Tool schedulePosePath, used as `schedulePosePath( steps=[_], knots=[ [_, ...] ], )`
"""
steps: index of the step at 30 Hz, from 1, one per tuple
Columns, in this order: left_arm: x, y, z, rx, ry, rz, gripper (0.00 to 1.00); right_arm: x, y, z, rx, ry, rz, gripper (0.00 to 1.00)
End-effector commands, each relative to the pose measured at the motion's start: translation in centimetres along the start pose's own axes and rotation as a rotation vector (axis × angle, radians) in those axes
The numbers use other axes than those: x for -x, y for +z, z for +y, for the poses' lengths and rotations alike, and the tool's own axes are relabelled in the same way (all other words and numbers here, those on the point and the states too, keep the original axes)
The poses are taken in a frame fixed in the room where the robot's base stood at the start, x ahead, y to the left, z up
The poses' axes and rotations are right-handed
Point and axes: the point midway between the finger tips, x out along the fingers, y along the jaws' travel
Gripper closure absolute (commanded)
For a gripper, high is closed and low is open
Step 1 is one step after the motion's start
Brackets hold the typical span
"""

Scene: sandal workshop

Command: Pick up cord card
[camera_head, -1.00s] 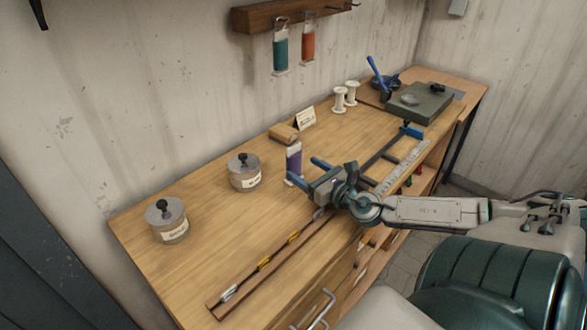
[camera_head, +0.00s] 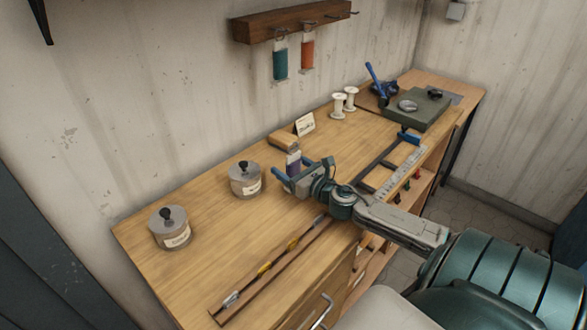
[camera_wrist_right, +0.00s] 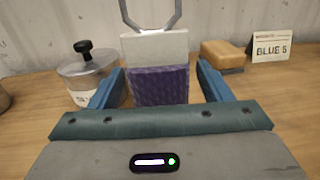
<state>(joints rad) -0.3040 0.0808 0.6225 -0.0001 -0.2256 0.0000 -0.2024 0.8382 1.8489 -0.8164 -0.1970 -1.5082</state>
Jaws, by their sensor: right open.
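The cord card (camera_head: 293,162), wound with purple cord and pale at the top, stands upright on the workbench near its middle. In the right wrist view the cord card (camera_wrist_right: 159,83) is between the two blue fingers, with a grey wire loop at its top. My right gripper (camera_head: 291,169) is open around it, one finger on each side; gaps show beside the card in the wrist view. The gripper hides the card's lower part in the head view. My left gripper is not in view.
Lidded jars (camera_head: 245,179) and (camera_head: 170,228) stand left of the card. A tan block (camera_head: 284,139) and a label sign reading "BLUE 5" (camera_wrist_right: 270,48) are behind it. A rack (camera_head: 290,18) with teal and orange cards hangs above. A long strip tray (camera_head: 270,268) lies in front.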

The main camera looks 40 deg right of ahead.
Motion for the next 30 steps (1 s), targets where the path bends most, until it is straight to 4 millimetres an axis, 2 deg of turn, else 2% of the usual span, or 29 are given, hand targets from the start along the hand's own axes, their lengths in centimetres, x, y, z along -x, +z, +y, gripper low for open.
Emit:
schedulePosePath(
  steps=[8, 15, 16, 30],
  knots=[
    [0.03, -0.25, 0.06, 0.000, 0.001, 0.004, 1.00, -0.12, -0.08, 0.04, 0.000, 0.001, 0.000, 0.28],
    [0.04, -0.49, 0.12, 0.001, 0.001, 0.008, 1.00, -0.11, -0.07, 0.04, 0.000, 0.001, 0.000, 0.75],
    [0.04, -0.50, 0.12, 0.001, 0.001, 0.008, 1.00, -0.11, -0.06, 0.03, 0.000, 0.001, 0.000, 0.78],
    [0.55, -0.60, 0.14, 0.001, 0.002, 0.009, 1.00, -0.41, 0.72, -0.43, 0.001, 0.001, -0.001, 0.78]
  ],
)
